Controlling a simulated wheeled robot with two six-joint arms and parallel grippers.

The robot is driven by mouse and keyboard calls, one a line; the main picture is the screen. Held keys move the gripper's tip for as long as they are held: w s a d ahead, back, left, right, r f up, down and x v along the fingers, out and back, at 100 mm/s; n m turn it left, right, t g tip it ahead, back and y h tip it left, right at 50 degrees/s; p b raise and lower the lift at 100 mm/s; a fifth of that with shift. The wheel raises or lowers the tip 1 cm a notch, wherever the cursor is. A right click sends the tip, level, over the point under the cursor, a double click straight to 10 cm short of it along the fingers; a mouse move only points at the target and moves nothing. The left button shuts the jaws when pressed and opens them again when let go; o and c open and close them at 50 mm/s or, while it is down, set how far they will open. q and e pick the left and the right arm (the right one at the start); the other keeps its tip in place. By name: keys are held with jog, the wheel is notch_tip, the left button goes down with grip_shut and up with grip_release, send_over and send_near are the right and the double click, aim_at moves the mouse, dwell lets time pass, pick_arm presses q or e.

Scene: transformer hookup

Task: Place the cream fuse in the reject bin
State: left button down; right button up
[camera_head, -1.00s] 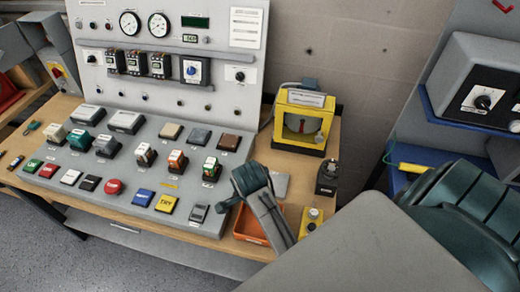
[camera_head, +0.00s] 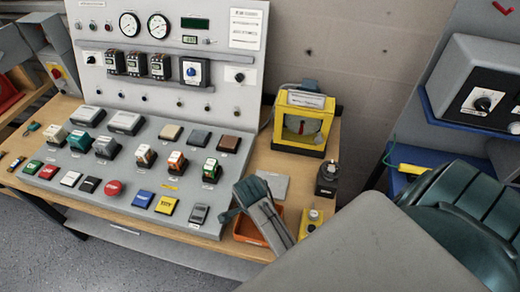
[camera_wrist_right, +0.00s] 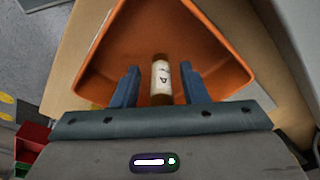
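The cream fuse (camera_wrist_right: 161,77), a pale cylinder with brown ends and a dark mark, shows in the right wrist view. It is between the fingers of my right gripper (camera_wrist_right: 159,68), with a visible gap on each side. The fingers are open. Behind the fuse is the inside of the orange bin (camera_wrist_right: 215,68); I cannot tell whether the fuse touches its floor. In the head view the orange bin (camera_head: 246,231) stands at the bench's front edge, partly hidden by my right arm. My left gripper is not in view.
A sloped grey panel (camera_head: 118,178) with several coloured blocks and buttons lies left of the bin. A yellow-framed tester (camera_head: 300,120) and a small black device (camera_head: 327,178) stand behind and right. A yellow button box (camera_head: 311,222) is right beside the bin.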

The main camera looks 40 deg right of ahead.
jog(key=shift+w+a+r, duration=0.1)
jog(key=shift+r, duration=0.3)
jog(key=r, duration=0.5)
jog(key=shift+a+r+p, duration=0.2)
jog(key=shift+a+p, duration=0.15)
jog(key=shift+a, duration=0.05)
jog(key=shift+a+r+p, duration=0.25)
jog(key=shift+r+p, duration=1.1)
jog(key=shift+r, duration=0.15)
jog(key=shift+a+r+p, duration=0.2)
jog(key=shift+r+p, duration=1.1)
jog(key=shift+r, duration=0.15)
